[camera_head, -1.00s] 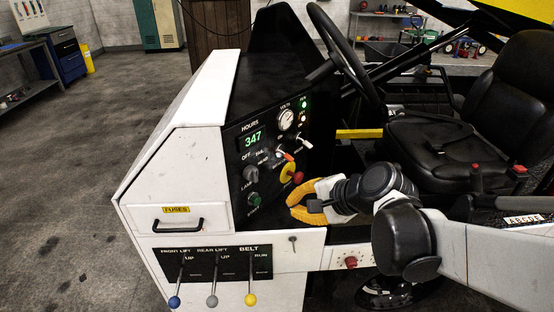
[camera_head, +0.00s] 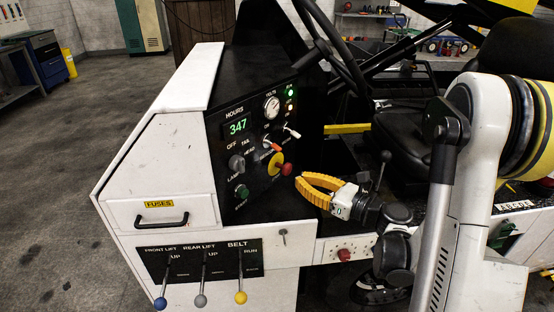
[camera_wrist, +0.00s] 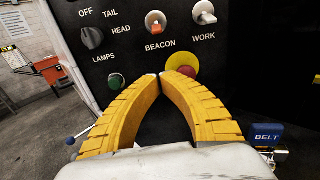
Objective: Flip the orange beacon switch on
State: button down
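The orange beacon switch (camera_head: 276,148) is on the black dash panel, and its lever tilts down to the right in the head view. In the wrist view, the orange lever (camera_wrist: 156,28) sits above the BEACON label and points downward. My gripper (camera_head: 300,181) has yellow curved fingers and is in front of the panel, lower right of the switch and apart from it. In the wrist view, the fingertips (camera_wrist: 160,76) meet or nearly meet with nothing between them, below the BEACON label.
A red stop button on a yellow base (camera_head: 286,169) lies between my gripper and the switch. The white-tipped work switch (camera_head: 292,132) is just above right of it. The lamps knob (camera_head: 236,163) and green button (camera_head: 242,192) are left. The steering wheel (camera_head: 330,50) is above.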

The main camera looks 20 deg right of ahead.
aim_at(266, 165)
jog(key=x, duration=0.9)
jog(key=shift+w+a+f+b, duration=0.15)
jog(key=shift+a+b, duration=0.15)
jog(key=shift+b, duration=0.05)
jog(key=r, duration=0.3)
jog(key=shift+d, duration=0.25)
jog(key=shift+s+r+b, duration=0.3)
jog(key=shift+r, duration=0.3)
jog(key=shift+d+r+p, duration=0.1)
jog(key=shift+p, duration=0.2)
